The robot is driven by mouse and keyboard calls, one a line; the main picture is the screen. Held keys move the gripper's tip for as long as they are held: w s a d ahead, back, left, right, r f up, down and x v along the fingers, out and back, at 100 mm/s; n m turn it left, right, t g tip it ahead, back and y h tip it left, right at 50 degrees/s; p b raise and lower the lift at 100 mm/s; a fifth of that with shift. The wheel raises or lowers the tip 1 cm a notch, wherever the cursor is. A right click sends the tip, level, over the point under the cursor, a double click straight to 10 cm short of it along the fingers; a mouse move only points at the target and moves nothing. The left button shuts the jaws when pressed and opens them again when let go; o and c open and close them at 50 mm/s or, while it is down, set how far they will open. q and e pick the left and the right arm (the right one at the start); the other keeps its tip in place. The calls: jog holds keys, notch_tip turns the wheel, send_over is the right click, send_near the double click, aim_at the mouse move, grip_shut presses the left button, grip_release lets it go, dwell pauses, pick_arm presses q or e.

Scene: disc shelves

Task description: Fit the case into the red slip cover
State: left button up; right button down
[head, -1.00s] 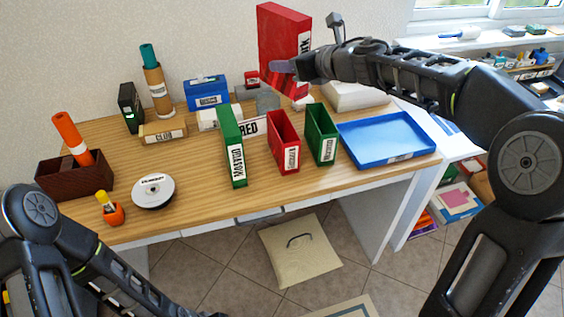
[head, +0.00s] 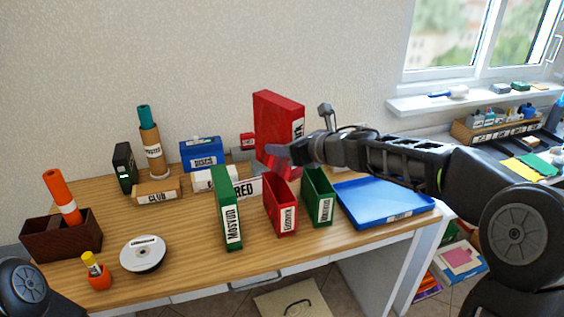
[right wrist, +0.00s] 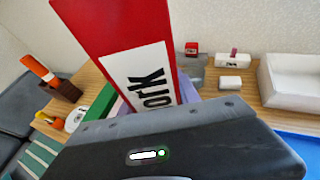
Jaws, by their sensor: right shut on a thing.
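The red case (head: 280,118) stands upright in the air, held by my right gripper (head: 283,154) at its lower part. In the right wrist view the case (right wrist: 105,28) shows a white label, partly hidden, ending in "ork". The red slip cover (head: 284,214) stands open-topped on the desk, with a white label on its narrow front. The case appears above and behind the cover, apart from it. My left gripper is out of view; only a bit of its arm shows at the lower left.
A tall green case (head: 227,208) stands left of the red cover, and a green slip cover (head: 318,197) stands close on its right. A blue tray (head: 385,203) lies further right. A RED sign (head: 246,188) stands behind. A disc stack (head: 142,254) lies front left.

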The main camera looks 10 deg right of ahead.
aim_at(282, 162)
jog(key=shift+f+b, duration=1.05)
jog(key=shift+f, duration=0.85)
jog(key=shift+r, duration=0.1)
jog(key=shift+f+b, duration=0.6)
jog(key=shift+f, duration=0.05)
jog(key=c, duration=0.9)
grip_release()
